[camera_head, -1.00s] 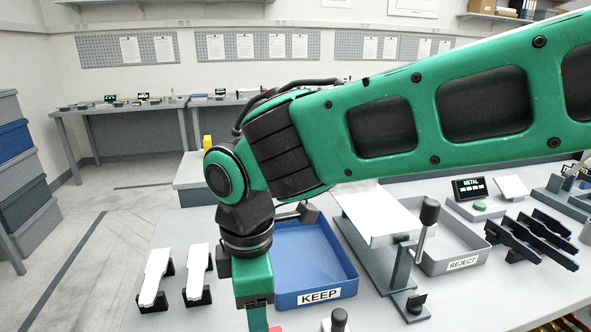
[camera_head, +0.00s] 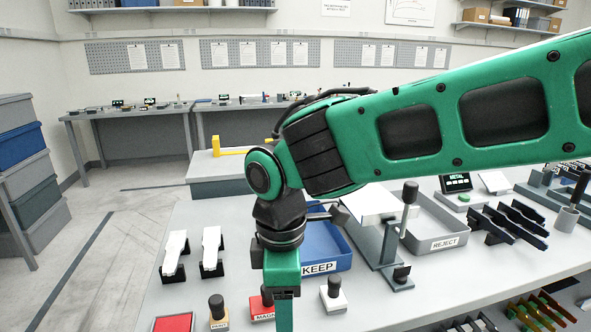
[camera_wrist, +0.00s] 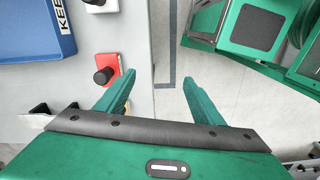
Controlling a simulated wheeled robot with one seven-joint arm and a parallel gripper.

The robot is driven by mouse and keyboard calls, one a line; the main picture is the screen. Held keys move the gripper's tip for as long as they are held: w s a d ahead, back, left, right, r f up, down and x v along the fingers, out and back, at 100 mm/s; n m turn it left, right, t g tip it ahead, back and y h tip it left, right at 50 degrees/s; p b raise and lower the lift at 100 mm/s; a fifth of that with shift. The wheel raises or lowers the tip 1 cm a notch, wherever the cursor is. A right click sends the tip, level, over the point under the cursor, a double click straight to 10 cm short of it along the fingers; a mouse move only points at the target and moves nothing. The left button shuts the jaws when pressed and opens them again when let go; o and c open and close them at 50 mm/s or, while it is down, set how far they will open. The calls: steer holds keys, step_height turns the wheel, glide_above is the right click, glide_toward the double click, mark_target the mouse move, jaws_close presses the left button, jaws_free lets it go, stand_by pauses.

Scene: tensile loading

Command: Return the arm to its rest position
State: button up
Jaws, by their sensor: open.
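My green arm (camera_head: 430,120) reaches in from the right across the head view. Its wrist hangs downward over the front of the table (camera_head: 190,265), in front of the blue KEEP tray (camera_head: 340,262). The fingertips are below the picture edge there. In the wrist view my gripper (camera_wrist: 158,92) is open, its two green fingers spread apart with nothing between them. The fingers are over the table's edge, with floor showing past it. A red-based button (camera_wrist: 108,70) is just left of the left finger.
White specimens lie on black holders (camera_head: 212,250) at the left.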

steer(key=w+d+m, duration=0.3)
steer(key=d+m, duration=0.9)
steer(key=d, duration=1.4)
steer(key=s+d+f+m, duration=0.3)
steer(key=s+d+m, duration=1)
steer(key=d, duration=0.4)
steer(key=shift+s, duration=0.2)
steer(key=shift+w+f, duration=0.3)
steer(key=shift+w, duration=0.3)
